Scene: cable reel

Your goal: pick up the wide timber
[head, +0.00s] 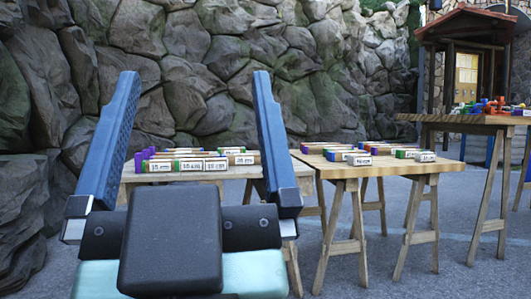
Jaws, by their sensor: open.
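My gripper (195,95) is in the foreground of the head view, its two blue fingers spread wide and nothing between them. More labelled timbers (362,160) lie on the table to the right. The labels are too small to read surely, and I cannot tell which piece is the wide timber. My gripper is well apart from all of them and hides part of the left table.
The left table (232,172) and the middle table (400,168) stand close together on trestle legs. A taller table (470,119) at right holds small coloured items (493,107). A rock wall (200,60) rises behind. Grey paving (455,215) is open between the tables.

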